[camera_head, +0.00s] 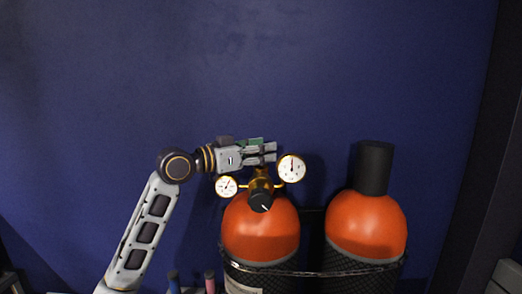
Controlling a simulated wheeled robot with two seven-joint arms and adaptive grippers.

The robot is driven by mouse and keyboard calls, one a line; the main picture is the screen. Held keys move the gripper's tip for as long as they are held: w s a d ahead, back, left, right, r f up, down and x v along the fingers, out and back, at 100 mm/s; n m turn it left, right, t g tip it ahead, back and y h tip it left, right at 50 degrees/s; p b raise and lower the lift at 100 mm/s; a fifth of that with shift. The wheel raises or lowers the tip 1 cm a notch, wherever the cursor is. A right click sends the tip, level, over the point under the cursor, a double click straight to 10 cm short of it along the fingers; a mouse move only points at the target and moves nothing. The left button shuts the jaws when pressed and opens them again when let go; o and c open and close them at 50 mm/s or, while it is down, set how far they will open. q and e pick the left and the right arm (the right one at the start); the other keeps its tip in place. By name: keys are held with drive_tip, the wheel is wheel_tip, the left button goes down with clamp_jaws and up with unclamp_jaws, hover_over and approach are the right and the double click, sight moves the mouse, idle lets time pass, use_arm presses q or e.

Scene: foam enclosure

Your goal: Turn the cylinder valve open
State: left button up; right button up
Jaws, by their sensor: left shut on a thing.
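The left orange gas cylinder (260,232) stands upright with a brass regulator on top. Two round white gauges flank it, a smaller one (227,187) at left and a larger one (292,168) at right. A black knob (260,202) with a white mark faces me. My left gripper (268,153) reaches in from the left, level, just above the regulator. It is shut on the cylinder valve (255,141), whose green part shows at the fingers' upper edge. The fingers hide most of the valve. My right gripper is out of view.
A second orange cylinder (366,226) with a black cap (374,167) stands to the right. A metal band (310,273) runs around both cylinders. A dark blue wall (120,80) is behind. Small blue and pink items are at the bottom edge.

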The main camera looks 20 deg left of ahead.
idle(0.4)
use_arm(q)
drive_tip(key=o, duration=1)
drive_tip(key=shift+v, duration=6)
drive_tip(key=shift+s+d, duration=0.1)
drive_tip(key=shift+d, duration=0.05)
